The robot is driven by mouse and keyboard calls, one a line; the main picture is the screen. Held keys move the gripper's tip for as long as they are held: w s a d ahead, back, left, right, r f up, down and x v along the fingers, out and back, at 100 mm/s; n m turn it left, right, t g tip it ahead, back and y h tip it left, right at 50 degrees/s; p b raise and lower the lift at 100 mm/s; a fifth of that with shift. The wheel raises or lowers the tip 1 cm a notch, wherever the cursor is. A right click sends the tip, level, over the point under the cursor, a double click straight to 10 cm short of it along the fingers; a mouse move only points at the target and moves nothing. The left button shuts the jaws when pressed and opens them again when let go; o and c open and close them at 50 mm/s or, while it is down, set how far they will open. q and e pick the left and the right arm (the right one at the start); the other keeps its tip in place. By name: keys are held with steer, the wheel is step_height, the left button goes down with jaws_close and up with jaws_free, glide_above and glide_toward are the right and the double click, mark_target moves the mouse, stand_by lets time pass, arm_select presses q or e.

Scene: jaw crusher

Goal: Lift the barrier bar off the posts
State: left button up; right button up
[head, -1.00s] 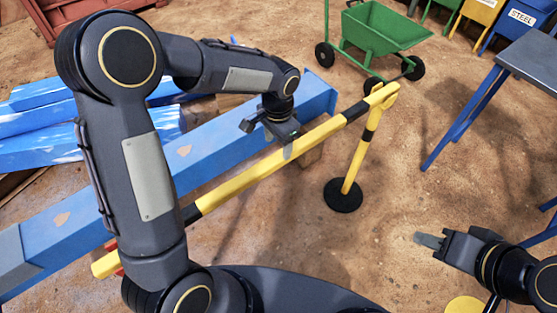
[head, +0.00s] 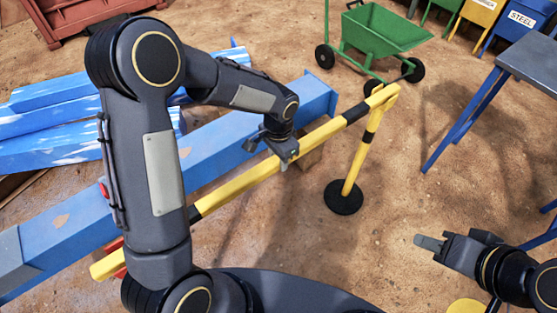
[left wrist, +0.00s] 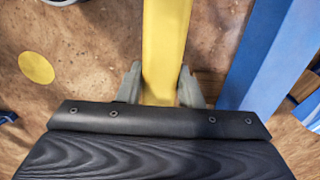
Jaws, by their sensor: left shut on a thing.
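The barrier bar (head: 240,183) is a long yellow bar with black bands. It runs from lower left to upper right in the head view. Its far end is at the top of a yellow post (head: 358,163) with a round black base; I cannot tell whether it touches. My left gripper (head: 284,155) is shut on the bar, right of its middle. In the left wrist view the bar (left wrist: 165,50) passes between the two grey fingers (left wrist: 160,88). My arm hides part of the bar and any near post. My right gripper (head: 442,242) is low at the right, away from the bar.
A large blue beam (head: 225,138) lies just behind the bar, roughly along it. Blue and white beams (head: 60,135) are stacked at the left. A green wheelbarrow (head: 375,32) stands behind the post, and a blue-legged table (head: 470,110) is at the right. Dirt ground between is clear.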

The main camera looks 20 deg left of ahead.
arm_select(q)
jaws_close()
steer(key=shift+r, duration=0.15)
